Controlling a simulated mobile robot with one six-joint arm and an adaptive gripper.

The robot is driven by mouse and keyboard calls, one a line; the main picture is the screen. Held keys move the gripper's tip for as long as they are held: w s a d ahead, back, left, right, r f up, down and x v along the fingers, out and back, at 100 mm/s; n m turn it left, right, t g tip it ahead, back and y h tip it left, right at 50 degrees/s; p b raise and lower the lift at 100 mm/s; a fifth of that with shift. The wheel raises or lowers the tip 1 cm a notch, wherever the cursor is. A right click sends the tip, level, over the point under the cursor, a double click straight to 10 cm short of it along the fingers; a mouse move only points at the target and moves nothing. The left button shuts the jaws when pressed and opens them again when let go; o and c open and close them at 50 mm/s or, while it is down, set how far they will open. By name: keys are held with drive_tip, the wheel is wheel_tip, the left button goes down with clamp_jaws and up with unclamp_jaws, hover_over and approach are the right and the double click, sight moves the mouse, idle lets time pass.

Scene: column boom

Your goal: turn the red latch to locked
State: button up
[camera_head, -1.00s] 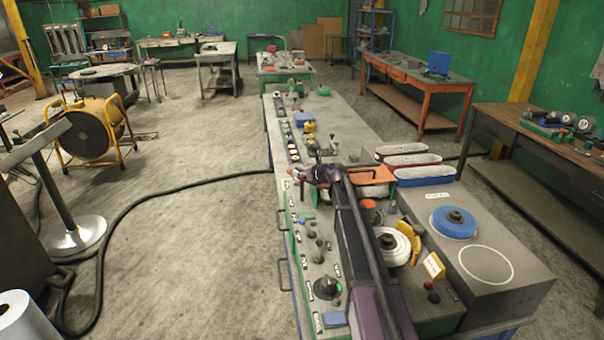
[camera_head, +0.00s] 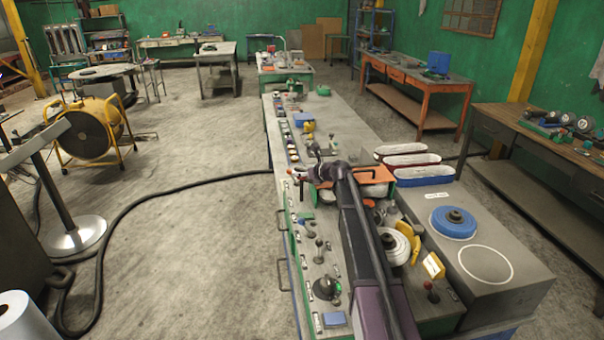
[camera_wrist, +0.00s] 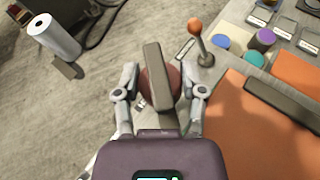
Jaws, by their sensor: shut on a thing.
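The red latch shows in the wrist view as a dull red round base (camera_wrist: 174,76) with a grey bar handle (camera_wrist: 157,80) across it. The bar runs nearly up and down in that view, tilted slightly. My gripper (camera_wrist: 160,90) has one finger on each side of the latch and is shut on it. In the head view my gripper (camera_head: 301,174) is at the left edge of the bench, small and partly hidden by my own arm. The latch cannot be made out there. No locked mark can be read.
A lever with an orange knob (camera_wrist: 195,26) stands just beyond the latch. An orange plate (camera_wrist: 245,125) lies close on the right, with a grey bar on it. Blue, purple and teal buttons (camera_wrist: 254,59) are at upper right. Open floor (camera_head: 190,230) lies left of the bench.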

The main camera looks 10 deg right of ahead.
drive_tip(key=n+g+y, duration=0.2)
drive_tip(key=n+g, duration=0.1)
drive_tip(key=n+g+y, duration=0.1)
drive_tip(key=n, duration=0.1)
drive_tip(key=shift+w, duration=0.25)
drive_tip(key=n+g+y, duration=0.1)
drive_tip(key=n+g, duration=0.1)
drive_tip(key=shift+g, duration=0.4)
drive_tip(key=shift+s+n+g+y, duration=0.2)
drive_tip(key=shift+n+g+y, duration=0.1)
drive_tip(key=shift+n+g, duration=0.3)
drive_tip(key=o, duration=1.2)
drive_tip(key=shift+a+f, duration=0.1)
drive_tip(key=shift+c, duration=0.2)
drive_tip(key=shift+s+m+t, duration=0.15)
drive_tip(key=shift+m+t, duration=0.25)
drive_tip(key=shift+m, duration=0.1)
